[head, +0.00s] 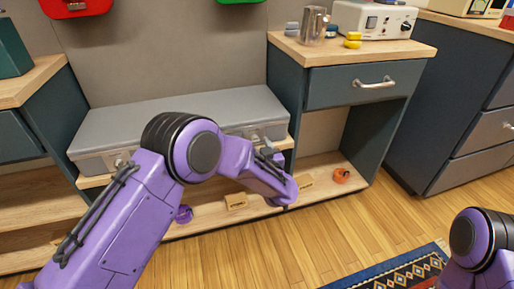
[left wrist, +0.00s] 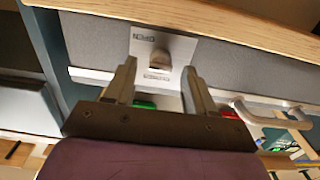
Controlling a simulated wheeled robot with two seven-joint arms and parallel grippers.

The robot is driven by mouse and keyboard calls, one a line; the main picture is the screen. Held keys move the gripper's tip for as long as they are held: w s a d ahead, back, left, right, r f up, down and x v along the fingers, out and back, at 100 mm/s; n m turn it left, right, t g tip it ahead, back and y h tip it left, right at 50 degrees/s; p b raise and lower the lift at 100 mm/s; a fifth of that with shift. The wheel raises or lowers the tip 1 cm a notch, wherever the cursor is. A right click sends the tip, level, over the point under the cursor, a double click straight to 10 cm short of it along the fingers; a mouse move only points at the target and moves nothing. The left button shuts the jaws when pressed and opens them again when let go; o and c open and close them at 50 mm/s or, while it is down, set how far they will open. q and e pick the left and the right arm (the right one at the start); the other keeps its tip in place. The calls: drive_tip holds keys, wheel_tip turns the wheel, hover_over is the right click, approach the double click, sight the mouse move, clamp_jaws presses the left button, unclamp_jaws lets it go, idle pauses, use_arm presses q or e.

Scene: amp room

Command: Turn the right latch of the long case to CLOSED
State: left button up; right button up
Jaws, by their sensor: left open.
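The long grey case (head: 185,108) lies on a low shelf between two cabinets in the head view. Its right latch (head: 254,134) is on the front, partly hidden by my left arm. The left wrist view shows this latch upside down, as a light plate (left wrist: 178,50) with a knob (left wrist: 159,62). OPEN is lettered above the knob there, another label below it. My left gripper (left wrist: 163,72) is open, its fingertips on either side of the knob, with no clear contact. I cannot tell the knob's exact angle. My right gripper is out of view.
The left wrist view shows a handle (left wrist: 268,117) right of the latch. A drawer cabinet (head: 365,85) stands right of the case. An orange object (head: 341,175), a purple object (head: 183,214) and a labelled block (head: 236,201) lie low down. Floor at front is clear except a rug (head: 400,270).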

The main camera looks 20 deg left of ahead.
use_arm(q)
drive_tip(key=shift+x, duration=0.9)
clamp_jaws()
